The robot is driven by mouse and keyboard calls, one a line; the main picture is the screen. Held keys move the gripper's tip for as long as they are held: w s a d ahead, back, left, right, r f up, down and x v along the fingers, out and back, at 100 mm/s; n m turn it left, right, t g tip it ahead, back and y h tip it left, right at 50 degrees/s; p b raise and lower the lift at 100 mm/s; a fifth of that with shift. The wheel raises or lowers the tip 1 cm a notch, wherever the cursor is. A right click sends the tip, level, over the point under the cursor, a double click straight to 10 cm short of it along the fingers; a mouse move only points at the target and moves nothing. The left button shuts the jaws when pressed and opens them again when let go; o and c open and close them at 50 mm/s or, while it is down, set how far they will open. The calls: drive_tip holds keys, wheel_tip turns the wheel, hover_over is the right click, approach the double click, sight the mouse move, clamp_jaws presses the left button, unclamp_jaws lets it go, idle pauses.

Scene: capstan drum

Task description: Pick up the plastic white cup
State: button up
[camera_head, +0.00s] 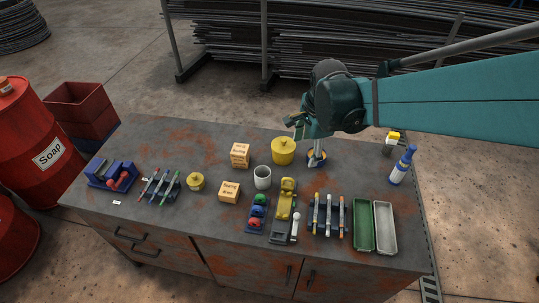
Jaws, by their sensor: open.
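The white cup (262,178) stands upright on the rusty workbench, near its middle, with its open mouth facing up. My gripper (303,128) is above the back part of the bench, behind and to the right of the cup. It is open and apart from the cup. My arm comes in from the right, and its dark wrist hides part of the gripper.
A yellow lidded pot (283,151) stands close behind the cup. Cardboard boxes (229,192) (240,155) are to its left. A yellow-and-grey tool (284,209) lies to its right. Green and white trays (385,228) and a blue-and-white bottle (402,167) are farther right.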

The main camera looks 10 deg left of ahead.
sight(263, 179)
drive_tip(key=w+a+f+m, duration=0.1)
drive_tip(key=a+f+m, duration=0.1)
drive_tip(key=a+f, duration=0.3)
drive_tip(key=w+a+f+m+g+b, duration=0.1)
drive_tip(key=a+f+m, duration=0.1)
drive_tip(key=a+f, duration=0.3)
drive_tip(key=w+a+f+m+g+b, duration=0.1)
drive_tip(key=a+f+m, duration=0.2)
drive_tip(key=a+f, duration=0.3)
drive_tip(key=shift+w+a+f+h, duration=0.1)
drive_tip(key=shift+w+f+h, duration=0.1)
drive_tip(key=shift+f, duration=0.25)
drive_tip(key=shift+w+f+h, duration=0.1)
drive_tip(key=shift+f+h, duration=0.1)
drive_tip(key=shift+f, duration=0.25)
drive_tip(key=shift+f, duration=1.3)
drive_tip(key=shift+f, duration=0.1)
drive_tip(key=shift+w+f+b, duration=0.2)
drive_tip(key=shift+f+b, duration=0.3)
drive_tip(key=shift+f, duration=2)
drive_tip(key=c, duration=0.9)
